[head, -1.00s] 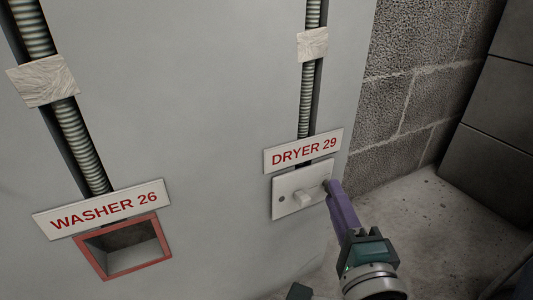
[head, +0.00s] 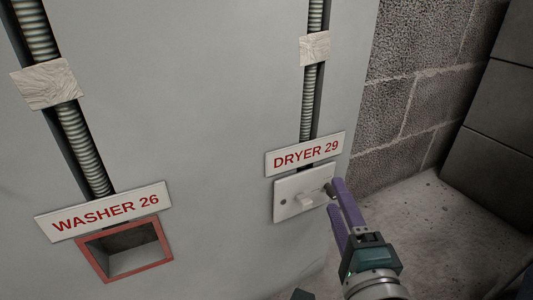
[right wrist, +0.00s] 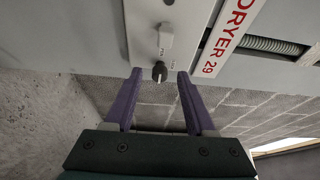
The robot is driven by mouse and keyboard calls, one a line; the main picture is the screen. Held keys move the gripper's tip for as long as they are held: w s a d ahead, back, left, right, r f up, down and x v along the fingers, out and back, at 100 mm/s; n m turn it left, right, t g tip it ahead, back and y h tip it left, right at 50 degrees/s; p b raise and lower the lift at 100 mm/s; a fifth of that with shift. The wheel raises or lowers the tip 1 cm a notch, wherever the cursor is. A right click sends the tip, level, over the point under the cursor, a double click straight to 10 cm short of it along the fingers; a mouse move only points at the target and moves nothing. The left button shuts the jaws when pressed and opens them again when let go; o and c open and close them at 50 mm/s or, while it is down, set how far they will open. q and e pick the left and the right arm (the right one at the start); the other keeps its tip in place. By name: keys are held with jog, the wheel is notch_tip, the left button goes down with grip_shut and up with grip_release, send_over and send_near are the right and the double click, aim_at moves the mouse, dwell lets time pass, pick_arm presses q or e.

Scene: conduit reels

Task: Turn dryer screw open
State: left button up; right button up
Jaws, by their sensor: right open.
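The white cover plate (head: 290,205) under the "DRYER 29" label (head: 305,153) carries a pale toggle (head: 304,202), which also shows in the right wrist view (right wrist: 165,40). The dryer screw (right wrist: 159,71) is a small dark knob at the plate's right end in the head view. My right gripper (head: 335,197) has purple fingers and is open. In the right wrist view, its fingertips (right wrist: 159,75) stand on either side of the screw, with gaps showing.
A "WASHER 26" label (head: 105,210) sits above a red-framed recess (head: 125,248) on the grey panel (head: 215,110). Ribbed conduits (head: 80,150) run down in slots. A block wall (head: 410,80) stands right of the panel; floor (head: 420,220) is clear below.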

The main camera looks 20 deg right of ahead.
jog(key=p+v, duration=0.2)
jog(key=v, duration=0.7)
jog(key=shift+s+p, duration=0.35)
jog(key=shift+p, duration=0.05)
jog(key=shift+a, duration=0.1)
